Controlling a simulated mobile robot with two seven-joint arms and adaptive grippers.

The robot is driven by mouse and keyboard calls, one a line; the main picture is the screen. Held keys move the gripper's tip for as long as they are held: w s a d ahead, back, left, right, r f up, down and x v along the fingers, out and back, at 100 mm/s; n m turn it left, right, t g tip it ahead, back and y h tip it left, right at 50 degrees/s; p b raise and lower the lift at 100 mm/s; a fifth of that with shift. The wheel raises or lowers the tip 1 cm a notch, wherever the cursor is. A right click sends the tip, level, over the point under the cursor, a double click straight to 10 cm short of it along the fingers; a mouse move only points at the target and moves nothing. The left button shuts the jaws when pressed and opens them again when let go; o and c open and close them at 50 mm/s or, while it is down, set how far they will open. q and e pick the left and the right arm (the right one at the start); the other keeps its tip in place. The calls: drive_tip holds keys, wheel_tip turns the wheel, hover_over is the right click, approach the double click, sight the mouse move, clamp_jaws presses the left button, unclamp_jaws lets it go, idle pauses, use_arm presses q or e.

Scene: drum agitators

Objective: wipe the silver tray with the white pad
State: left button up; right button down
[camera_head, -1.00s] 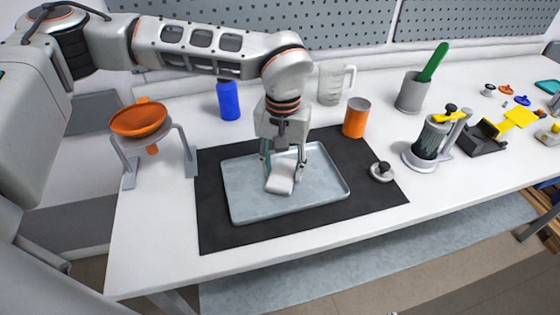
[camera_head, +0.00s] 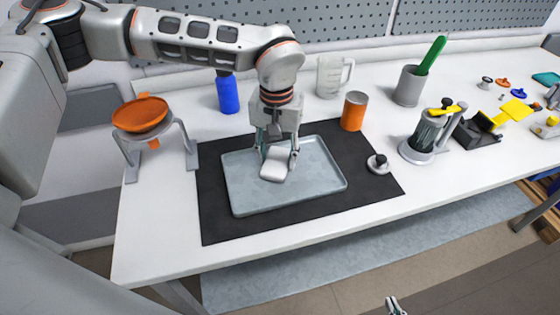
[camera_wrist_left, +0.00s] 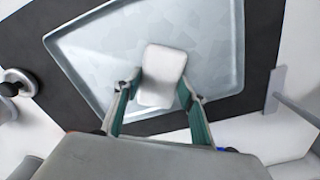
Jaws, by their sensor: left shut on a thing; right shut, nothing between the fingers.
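The silver tray (camera_head: 318,183) lies on a black mat and also shows in the left wrist view (camera_wrist_left: 215,28). The white pad (camera_head: 275,168) is over the tray's back middle, between the fingers of my left gripper (camera_head: 276,158). In the left wrist view, the pad (camera_wrist_left: 161,75) sits flat-looking between the two green-sided fingertips (camera_wrist_left: 158,95), which are shut on it. I cannot tell for sure whether the pad touches the tray surface. My right gripper (camera_head: 395,305) shows only its tip at the bottom edge, shut and empty, away from the table.
The black mat (camera_head: 222,222) lies under the tray. An orange funnel on a stand (camera_head: 140,115) is at left. A blue bottle (camera_head: 228,95), orange cup (camera_head: 354,112) and clear jug (camera_head: 330,76) stand behind. A small round weight (camera_head: 378,164) sits at the mat's right edge.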

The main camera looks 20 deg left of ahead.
sight(281, 171)
use_arm(q)
drive_tip(key=shift+w+a+r+p, duration=0.1)
drive_tip(key=shift+w+r+p, duration=0.1)
drive_tip(key=shift+p, duration=0.15)
drive_tip(key=shift+s+d+f, duration=0.15)
drive_tip(key=shift+s+d, duration=0.4)
drive_tip(key=shift+s, duration=0.2)
drive_tip(key=shift+s+d+f, duration=0.1)
drive_tip(key=shift+s+d, duration=0.45)
drive_tip(key=shift+s, duration=0.2)
wheel_tip(281, 171, up, 6)
drive_tip(key=p, duration=0.5)
drive_tip(key=shift+r+p, duration=0.55)
drive_tip(key=shift+r, duration=1)
